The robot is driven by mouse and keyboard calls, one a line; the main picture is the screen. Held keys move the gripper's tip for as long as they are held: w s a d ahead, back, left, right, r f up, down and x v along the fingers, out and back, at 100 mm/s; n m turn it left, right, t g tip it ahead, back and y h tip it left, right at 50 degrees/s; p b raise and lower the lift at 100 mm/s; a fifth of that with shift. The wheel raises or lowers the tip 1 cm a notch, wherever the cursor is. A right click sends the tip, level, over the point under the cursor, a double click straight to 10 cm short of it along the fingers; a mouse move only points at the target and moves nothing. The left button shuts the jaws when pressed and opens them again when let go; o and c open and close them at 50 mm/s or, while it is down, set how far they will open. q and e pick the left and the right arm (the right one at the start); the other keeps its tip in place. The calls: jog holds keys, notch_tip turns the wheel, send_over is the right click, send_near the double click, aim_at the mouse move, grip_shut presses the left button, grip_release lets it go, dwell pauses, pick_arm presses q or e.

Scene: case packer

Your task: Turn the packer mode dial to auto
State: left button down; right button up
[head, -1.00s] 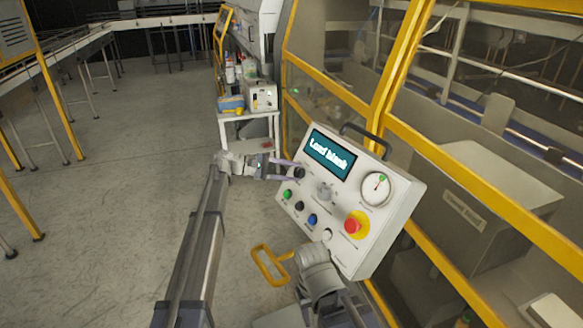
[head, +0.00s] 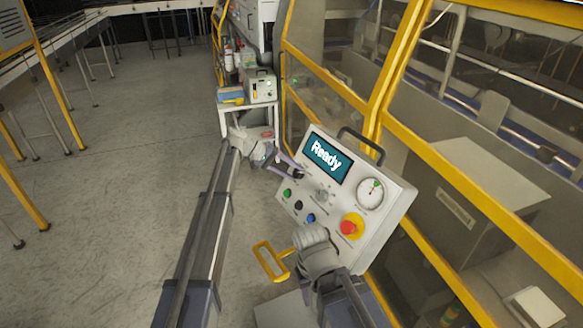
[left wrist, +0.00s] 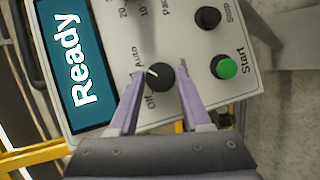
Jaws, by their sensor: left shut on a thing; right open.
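The control panel (head: 383,210) is tilted and its display (head: 327,156) reads "Ready". The black mode dial (left wrist: 161,78) sits beside the display, with "Auto" and "Off" printed around it. Its white mark points toward the "Auto" side. My left gripper (left wrist: 160,92) is shut on the dial, one lilac finger on each side; it also shows in the head view (head: 296,170). A third dial label is partly hidden by a finger. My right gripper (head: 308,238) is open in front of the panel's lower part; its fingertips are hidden.
The panel also carries a green start button (left wrist: 224,67), a black button (left wrist: 208,17), a red stop button (head: 348,227) and a gauge (head: 370,192). A yellow loop handle (head: 270,261) lies left of my right gripper. Yellow-framed guarding stands behind; the floor at left is clear.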

pick_arm(q)
jog(key=shift+m, duration=0.4)
jog(key=shift+c, duration=1.8)
grip_release()
jog(key=a+r+p, duration=0.3)
jog(key=a, duration=1.3)
jog(key=shift+w, duration=0.45)
